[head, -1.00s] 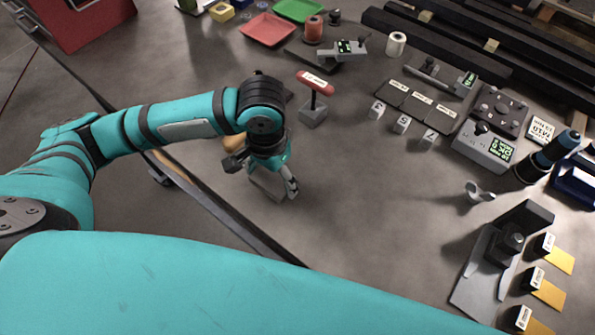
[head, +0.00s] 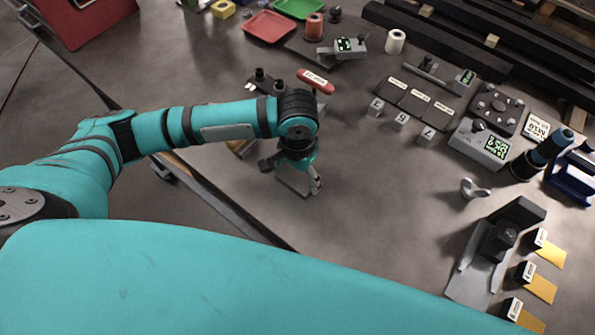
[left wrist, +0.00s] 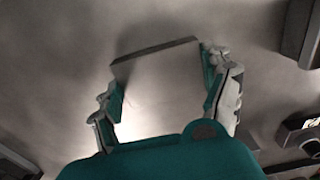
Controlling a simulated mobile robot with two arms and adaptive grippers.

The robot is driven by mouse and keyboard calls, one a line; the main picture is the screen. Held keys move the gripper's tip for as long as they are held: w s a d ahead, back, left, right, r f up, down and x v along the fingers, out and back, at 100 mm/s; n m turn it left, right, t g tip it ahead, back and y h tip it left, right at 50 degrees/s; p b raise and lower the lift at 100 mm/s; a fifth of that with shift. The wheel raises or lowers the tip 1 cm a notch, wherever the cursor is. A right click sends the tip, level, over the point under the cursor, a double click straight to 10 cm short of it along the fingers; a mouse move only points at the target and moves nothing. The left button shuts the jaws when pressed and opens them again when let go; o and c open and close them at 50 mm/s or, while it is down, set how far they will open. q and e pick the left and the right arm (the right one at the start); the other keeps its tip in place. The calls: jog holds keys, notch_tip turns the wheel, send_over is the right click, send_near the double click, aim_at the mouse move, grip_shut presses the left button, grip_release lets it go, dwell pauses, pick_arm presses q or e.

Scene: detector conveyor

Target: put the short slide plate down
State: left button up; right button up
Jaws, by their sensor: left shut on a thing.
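The short slide plate is a flat grey piece with a darker far edge, seen in the left wrist view (left wrist: 160,90) between the fingers of my left gripper (left wrist: 163,88). In the head view the plate (head: 291,186) shows partly, below my left wrist. My left gripper (head: 305,183) is shut on it, one finger on each side, pointing down over the grey table. I cannot tell whether the plate touches the table. My right gripper is not in view.
Bare table (head: 375,215) lies right of my left gripper. Farther back are a red-handled tool (head: 316,80), small number blocks (head: 400,122) and dark labelled plates (head: 410,100). A grey fixture (head: 490,250) stands at the right. The table's front edge (head: 235,205) runs close by.

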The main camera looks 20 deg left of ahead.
aim_at(297, 177)
pick_arm(q)
jog(key=o, duration=1.6)
notch_tip(297, 177, up, 12)
jog(key=shift+r+b, duration=0.1)
jog(key=shift+b, duration=0.65)
